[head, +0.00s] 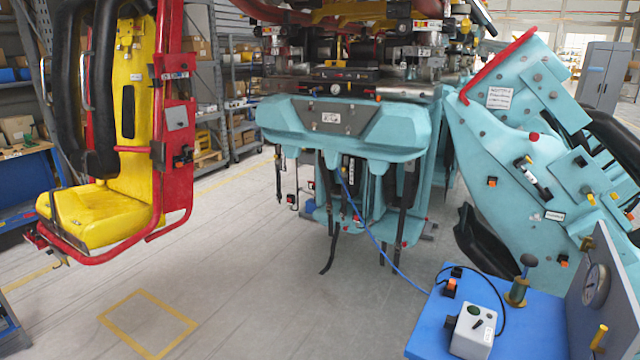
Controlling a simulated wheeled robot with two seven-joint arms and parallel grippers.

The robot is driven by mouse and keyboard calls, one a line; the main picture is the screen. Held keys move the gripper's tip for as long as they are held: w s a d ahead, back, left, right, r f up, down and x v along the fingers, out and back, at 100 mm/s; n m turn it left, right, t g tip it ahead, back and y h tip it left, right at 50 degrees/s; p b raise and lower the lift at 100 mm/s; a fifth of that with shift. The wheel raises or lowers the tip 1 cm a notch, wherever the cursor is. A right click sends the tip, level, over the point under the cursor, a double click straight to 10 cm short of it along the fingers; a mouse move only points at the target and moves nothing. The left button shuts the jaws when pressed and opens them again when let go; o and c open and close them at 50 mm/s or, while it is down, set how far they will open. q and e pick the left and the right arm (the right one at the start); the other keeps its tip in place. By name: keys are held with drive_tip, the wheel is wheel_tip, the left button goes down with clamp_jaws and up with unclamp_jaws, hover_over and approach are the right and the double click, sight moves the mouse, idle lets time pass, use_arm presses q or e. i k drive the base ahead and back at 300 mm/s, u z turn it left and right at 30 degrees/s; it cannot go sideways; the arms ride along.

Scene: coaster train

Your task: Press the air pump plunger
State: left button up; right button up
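The air pump (516,292) stands upright on a blue bench top at the lower right in the head view. It has a brass-green body, and its plunger (528,261) sticks up above it with a dark round knob on a thin rod. Nothing touches the knob. Neither of my grippers is in view.
A grey control box (474,331) sits on the blue bench (432,322) in front of the pump. A grey panel with a round gauge (595,286) stands to its right. A blue hose runs to the teal train car (345,125). A yellow seat (95,215) hangs at left.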

sight(529, 260)
drive_tip(key=u, duration=0.4)
drive_tip(key=i, duration=2.45)
drive_tip(key=z, duration=0.4)
drive_tip(key=i, duration=1.2)
drive_tip(key=z, duration=0.35)
